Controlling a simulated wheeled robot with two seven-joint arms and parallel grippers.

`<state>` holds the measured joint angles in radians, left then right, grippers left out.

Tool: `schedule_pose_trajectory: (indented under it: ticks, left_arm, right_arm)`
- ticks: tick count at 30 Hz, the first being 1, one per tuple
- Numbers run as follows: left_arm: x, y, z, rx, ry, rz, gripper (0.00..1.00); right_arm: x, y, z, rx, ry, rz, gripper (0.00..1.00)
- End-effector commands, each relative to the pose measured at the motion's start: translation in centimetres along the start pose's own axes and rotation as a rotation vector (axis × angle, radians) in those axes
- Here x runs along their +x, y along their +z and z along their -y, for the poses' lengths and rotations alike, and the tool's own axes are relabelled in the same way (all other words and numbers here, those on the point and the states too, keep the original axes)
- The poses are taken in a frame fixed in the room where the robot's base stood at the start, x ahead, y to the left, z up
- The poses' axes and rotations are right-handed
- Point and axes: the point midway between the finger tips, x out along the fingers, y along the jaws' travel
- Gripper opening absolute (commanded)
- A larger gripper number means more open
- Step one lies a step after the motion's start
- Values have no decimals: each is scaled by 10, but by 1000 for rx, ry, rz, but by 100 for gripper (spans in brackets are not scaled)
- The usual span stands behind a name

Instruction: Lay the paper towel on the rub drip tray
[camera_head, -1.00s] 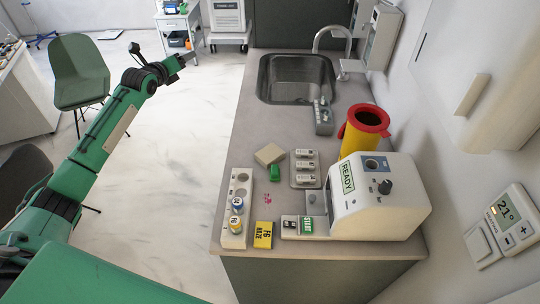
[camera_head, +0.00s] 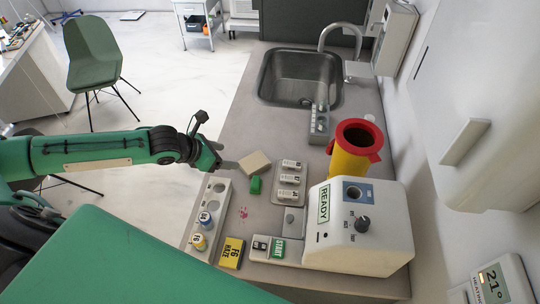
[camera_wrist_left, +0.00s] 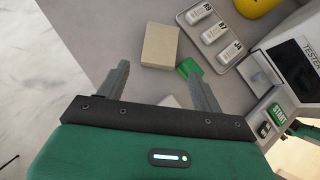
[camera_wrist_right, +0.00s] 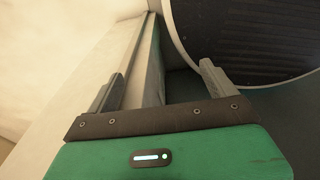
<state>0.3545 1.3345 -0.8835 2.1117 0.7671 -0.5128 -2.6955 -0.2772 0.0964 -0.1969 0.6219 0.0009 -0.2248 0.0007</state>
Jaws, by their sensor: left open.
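A beige, flat square pad (camera_head: 255,162), which looks like the folded paper towel, lies on the grey counter. It also shows in the left wrist view (camera_wrist_left: 160,45), just beyond the fingertips. My left gripper (camera_head: 230,163) is open and empty, just left of the pad, over the counter's left edge. A small pale ledge (camera_head: 358,70) under the white wall dispenser (camera_head: 396,40), right of the sink, looks like the rub drip tray; nothing shows on it. My right gripper (camera_wrist_right: 162,74) shows only in its wrist view, open and apparently empty, facing a pale panel and a dark round shape.
A green block (camera_head: 254,185) sits against the pad's near side. A vial tray (camera_head: 278,199), a vial rack (camera_head: 196,222), a yellow bin with red rim (camera_head: 355,150) and a white tester (camera_head: 350,240) stand nearby. The sink (camera_head: 300,75) lies behind.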

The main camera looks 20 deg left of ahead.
Motion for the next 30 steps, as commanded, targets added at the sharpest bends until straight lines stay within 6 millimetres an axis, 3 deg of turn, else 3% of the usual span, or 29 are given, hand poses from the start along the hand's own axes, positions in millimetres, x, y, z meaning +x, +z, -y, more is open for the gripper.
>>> schedule_pose_trajectory:
  ticks: [12,21,30]
  left_arm:
    - [49,1,1,-3,-2,-1,67]
    - [80,0,0,-1,0,-1,67]
    - [93,3,2,-3,-1,-1,67]
  right_arm:
    - [-19,32,36,4,-38,34,86]
    - [-25,6,16,1,-18,4,86]
    - [-36,12,15,2,-17,14,86]
